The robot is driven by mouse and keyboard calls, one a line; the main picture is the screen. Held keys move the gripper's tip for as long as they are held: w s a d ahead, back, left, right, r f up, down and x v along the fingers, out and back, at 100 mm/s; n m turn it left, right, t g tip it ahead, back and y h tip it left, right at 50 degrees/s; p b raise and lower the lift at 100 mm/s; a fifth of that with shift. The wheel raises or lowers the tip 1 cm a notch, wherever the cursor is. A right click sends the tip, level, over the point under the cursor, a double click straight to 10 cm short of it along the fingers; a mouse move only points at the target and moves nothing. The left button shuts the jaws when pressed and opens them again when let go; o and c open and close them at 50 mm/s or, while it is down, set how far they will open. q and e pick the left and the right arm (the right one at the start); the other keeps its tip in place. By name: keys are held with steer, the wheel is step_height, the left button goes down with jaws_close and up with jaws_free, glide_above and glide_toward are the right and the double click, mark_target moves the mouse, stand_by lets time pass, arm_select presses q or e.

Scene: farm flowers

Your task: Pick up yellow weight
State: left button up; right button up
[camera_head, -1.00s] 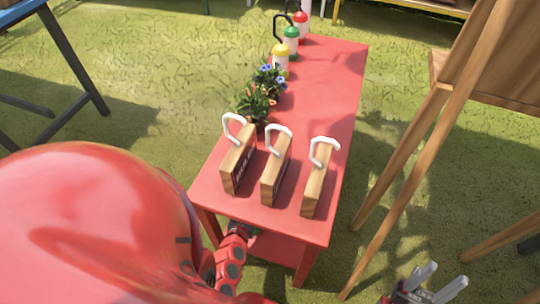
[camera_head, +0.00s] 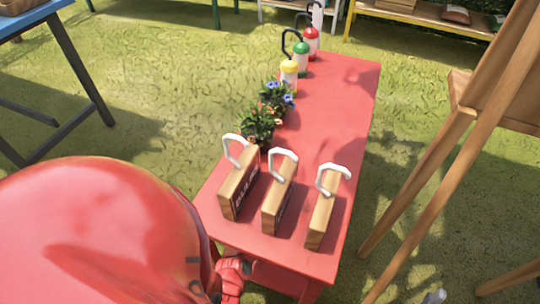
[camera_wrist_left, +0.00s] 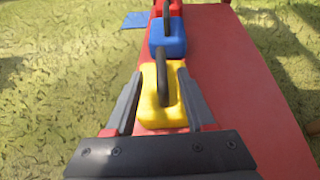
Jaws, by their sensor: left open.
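In the left wrist view a yellow weight (camera_wrist_left: 157,107) with a dark upright handle stands on a red surface (camera_wrist_left: 228,75). My left gripper (camera_wrist_left: 160,72) is open, with one finger on each side of the yellow weight. I cannot tell whether the fingers touch it. The left gripper and this weight are not visible in the head view. Only a grey tip of my right gripper (camera_head: 435,297) shows at the bottom edge of the head view; its jaws are cut off.
Behind the yellow weight stand a blue weight (camera_wrist_left: 168,38) and a red one (camera_wrist_left: 167,8). In the head view a red table (camera_head: 335,115) holds wooden blocks with white handles (camera_head: 280,190), potted flowers (camera_head: 257,124) and coloured bottles (camera_head: 289,70). A wooden easel (camera_head: 440,165) stands right.

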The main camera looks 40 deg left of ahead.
arm_select(q)
steer(key=b+x, duration=0.2)
steer(key=x, duration=0.3)
steer(key=shift+w+r, duration=0.1)
steer(key=shift+w, duration=0.05)
steer(key=shift+c, duration=0.2)
jaws_close()
steer(key=shift+r, duration=0.1)
stand_by(1.0)
